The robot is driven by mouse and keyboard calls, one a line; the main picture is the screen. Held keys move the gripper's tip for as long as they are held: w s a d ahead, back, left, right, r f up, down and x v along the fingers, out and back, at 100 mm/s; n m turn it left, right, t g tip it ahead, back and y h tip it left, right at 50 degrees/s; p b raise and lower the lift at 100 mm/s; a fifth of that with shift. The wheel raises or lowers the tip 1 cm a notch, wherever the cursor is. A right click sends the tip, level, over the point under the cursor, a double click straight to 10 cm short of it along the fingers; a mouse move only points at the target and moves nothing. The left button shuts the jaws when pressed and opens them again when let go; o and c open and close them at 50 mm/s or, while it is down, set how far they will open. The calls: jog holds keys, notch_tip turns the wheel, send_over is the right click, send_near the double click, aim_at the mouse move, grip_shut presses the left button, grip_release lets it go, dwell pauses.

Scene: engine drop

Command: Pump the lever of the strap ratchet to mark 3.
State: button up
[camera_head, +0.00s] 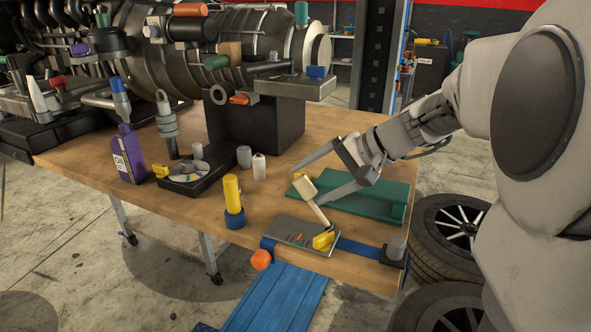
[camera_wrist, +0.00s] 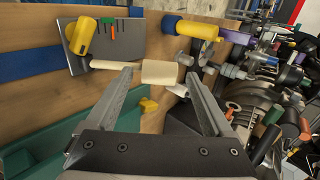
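The strap ratchet is a grey plate (camera_head: 290,228) at the table's front edge, with a yellow part (camera_head: 323,241) and small coloured marks (camera_head: 298,239). It also shows in the wrist view (camera_wrist: 84,60). Its pale lever (camera_head: 318,214) rises tilted from the plate to a beige block handle (camera_head: 305,188). A blue strap (camera_head: 358,248) runs right from the plate. My gripper (camera_head: 309,187) is open, its fingers on either side of the handle. In the wrist view the handle (camera_wrist: 161,72) sits between the fingertips (camera_wrist: 160,73), with no clear contact. Which mark the lever is at cannot be told.
A yellow cylinder with a blue base (camera_head: 232,197) stands left of the ratchet. A green channel piece (camera_head: 362,203) lies behind it, below my gripper. A dark block (camera_head: 255,125) and the engine (camera_head: 240,50) fill the back. A grey-topped clamp (camera_head: 395,249) stands right.

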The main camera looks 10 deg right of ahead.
jog(key=p+v, duration=0.3)
jog(key=v, duration=1.4)
jog(key=shift+r, duration=0.2)
